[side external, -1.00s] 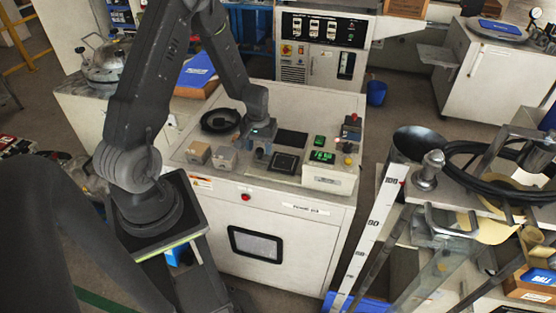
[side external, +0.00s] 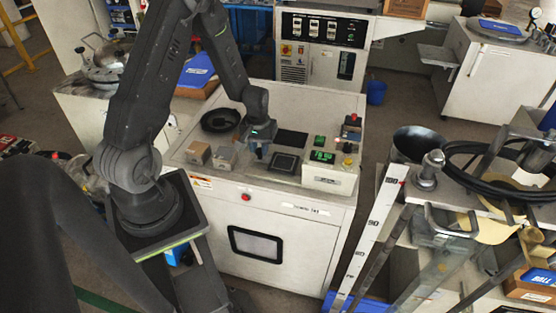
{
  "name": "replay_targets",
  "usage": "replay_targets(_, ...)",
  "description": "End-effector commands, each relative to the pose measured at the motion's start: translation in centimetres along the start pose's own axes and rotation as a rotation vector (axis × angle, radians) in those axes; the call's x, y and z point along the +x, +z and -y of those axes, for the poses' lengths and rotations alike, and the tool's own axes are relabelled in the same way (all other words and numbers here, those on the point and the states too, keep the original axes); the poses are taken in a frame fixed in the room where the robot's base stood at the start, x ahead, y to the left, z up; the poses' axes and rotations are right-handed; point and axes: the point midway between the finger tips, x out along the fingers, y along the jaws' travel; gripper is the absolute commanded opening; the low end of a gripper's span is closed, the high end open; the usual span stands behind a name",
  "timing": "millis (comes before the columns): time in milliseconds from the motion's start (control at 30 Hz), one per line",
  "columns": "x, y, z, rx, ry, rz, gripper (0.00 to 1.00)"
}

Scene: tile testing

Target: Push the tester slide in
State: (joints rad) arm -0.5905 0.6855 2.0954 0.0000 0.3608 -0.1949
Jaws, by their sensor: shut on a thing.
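My gripper (side external: 257,154) points down over the white bench top, its fingertips close to the surface. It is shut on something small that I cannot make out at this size. A dark square plate (side external: 285,163), which may be the tester slide, lies just right of the fingertips. I cannot tell whether the gripper touches it. The white tester unit (side external: 330,180) with lit green displays stands to the right of the plate.
Two small blocks, one brown (side external: 199,152) and one grey (side external: 224,157), sit left of the gripper. A round black dish (side external: 220,120) is behind them. A dark flat panel (side external: 291,140) lies behind the plate. A control box with buttons (side external: 351,132) stands at the right edge.

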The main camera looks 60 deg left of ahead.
Motion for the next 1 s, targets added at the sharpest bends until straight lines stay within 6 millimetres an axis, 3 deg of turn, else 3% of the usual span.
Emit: replay_targets(1000,-0.1,-0.1,-4.5,0.002,0.001,-0.003,0.1)
